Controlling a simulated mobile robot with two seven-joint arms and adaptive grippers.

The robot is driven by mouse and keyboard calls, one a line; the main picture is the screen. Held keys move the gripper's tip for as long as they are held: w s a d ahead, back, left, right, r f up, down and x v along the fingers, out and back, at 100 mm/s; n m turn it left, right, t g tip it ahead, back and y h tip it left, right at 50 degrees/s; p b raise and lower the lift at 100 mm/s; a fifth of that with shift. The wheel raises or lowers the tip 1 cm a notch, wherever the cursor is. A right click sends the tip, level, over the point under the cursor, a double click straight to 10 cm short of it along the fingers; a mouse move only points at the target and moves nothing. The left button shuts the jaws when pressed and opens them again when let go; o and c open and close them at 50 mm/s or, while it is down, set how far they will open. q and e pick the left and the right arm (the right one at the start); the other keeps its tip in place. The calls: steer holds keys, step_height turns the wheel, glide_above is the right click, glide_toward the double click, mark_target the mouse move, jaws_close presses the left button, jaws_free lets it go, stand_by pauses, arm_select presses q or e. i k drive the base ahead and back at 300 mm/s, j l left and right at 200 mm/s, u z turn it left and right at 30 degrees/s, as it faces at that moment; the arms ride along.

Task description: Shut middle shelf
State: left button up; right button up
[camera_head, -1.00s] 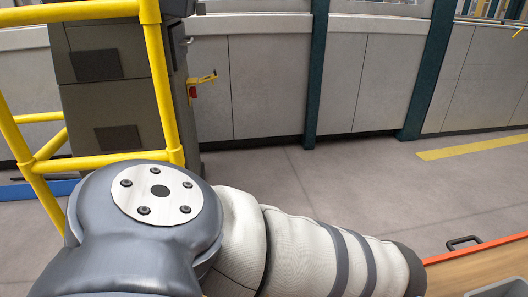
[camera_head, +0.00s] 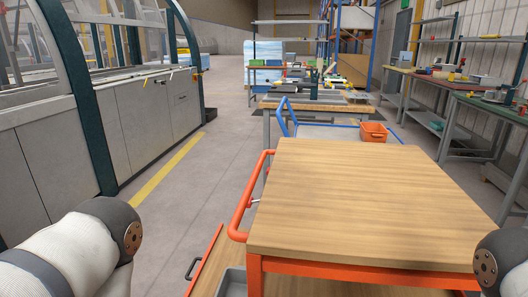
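An orange-framed cart with a wooden top (camera_head: 350,195) stands right in front of me. Below the top, at its left side, a lower wooden shelf (camera_head: 211,262) with an orange edge sticks out past the top. A dark handle (camera_head: 193,268) is on its left edge, and part of a grey bin (camera_head: 232,284) shows on it. The rest of this shelf is hidden under the top or cut off by the picture. Whether it is the middle shelf, I cannot tell. Parts of my arms show at the lower left and lower right; neither gripper is in view.
An orange push handle (camera_head: 246,197) sticks out at the cart's left. A blue-handled trolley (camera_head: 345,132) with an orange bin (camera_head: 373,132) stands behind it. Grey machine panels (camera_head: 125,130) line the left, workbenches the right. The floor (camera_head: 195,180) left of the cart is clear.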

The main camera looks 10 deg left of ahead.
mark_target(222, 252)
steer(key=j+z, duration=0.15)
steer(key=j, duration=0.6)
steer(key=j+z, duration=0.15)
steer(key=j, duration=0.55)
steer(key=k+j+z, duration=0.1)
steer(key=j, duration=0.65)
steer(key=k+j+z, duration=0.15)
steer(key=j, duration=0.55)
steer(key=i, duration=0.05)
